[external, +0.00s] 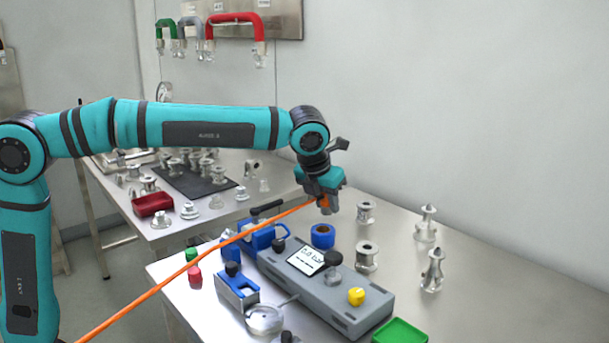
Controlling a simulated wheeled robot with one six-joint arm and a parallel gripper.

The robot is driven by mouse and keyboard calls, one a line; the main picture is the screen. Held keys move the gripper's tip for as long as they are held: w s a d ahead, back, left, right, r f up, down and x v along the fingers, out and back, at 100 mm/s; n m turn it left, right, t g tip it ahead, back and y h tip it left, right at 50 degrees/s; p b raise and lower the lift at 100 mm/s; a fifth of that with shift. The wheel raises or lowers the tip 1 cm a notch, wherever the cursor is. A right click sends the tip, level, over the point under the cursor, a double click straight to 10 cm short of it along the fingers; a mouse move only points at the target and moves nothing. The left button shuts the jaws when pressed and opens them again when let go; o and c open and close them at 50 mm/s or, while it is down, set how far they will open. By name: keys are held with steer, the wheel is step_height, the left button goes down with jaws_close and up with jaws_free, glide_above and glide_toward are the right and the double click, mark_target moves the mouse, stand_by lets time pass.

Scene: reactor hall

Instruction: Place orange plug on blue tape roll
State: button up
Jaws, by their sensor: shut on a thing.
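My gripper (324,205) is shut on the orange plug (323,201) and holds it above the front table. Only a small part of the plug shows between the fingers. An orange cable runs from it down to the lower left. The blue tape roll (322,236) lies flat on the table below my gripper, behind the grey device. Its dark centre faces up. The plug is apart from the roll, a little above it in the picture.
A grey device (325,290) with a display and a yellow knob (356,297) stands in front of the roll. Metal spools (366,256) stand to the right. A blue clamp (262,238) is left. A green tray (400,332) lies at the front right.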

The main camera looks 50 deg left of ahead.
mark_target(323, 207)
steer(key=shift+f, duration=1.95)
steer(key=shift+f, duration=0.15)
steer(key=o, duration=1)
steer(key=v, duration=1.2)
steer(key=shift+w+r, duration=0.1)
steer(key=shift+r, duration=0.15)
